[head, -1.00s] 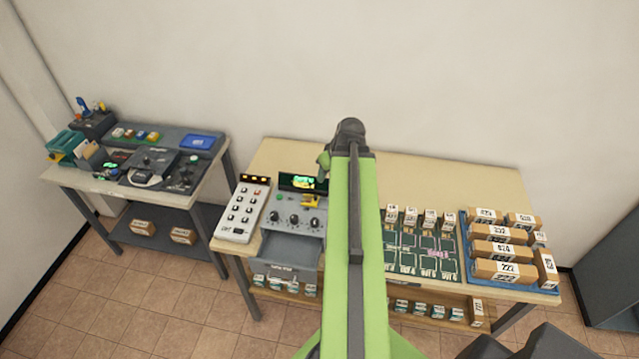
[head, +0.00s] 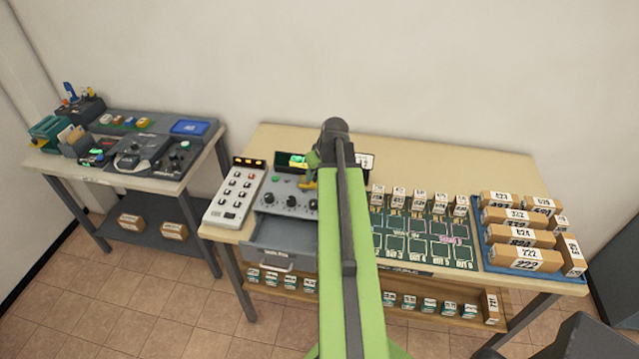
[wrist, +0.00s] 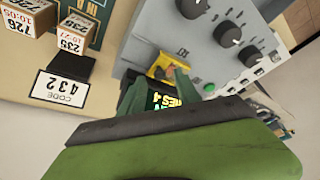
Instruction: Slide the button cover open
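The yellow button cover (head: 308,184) sits on the top right part of the grey control panel (head: 275,197), close to the arm. In the wrist view the cover (wrist: 160,66) lies just beyond my gripper's fingertips. My gripper (head: 314,162) is at the panel's back right, beside the cover, partly hidden by my arm. In the wrist view its dark green fingers (wrist: 158,82) come very near the cover; I cannot tell whether they touch it. A dark screen with green text (wrist: 165,101) shows beneath them. Their opening is unclear.
A white keypad box (head: 235,195) stands left of the panel. An open drawer (head: 280,240) juts out below it. A code card (wrist: 60,87) stands beside the panel. Small boxes on a green mat (head: 425,240) and a blue tray of parcels (head: 500,262) fill the right.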

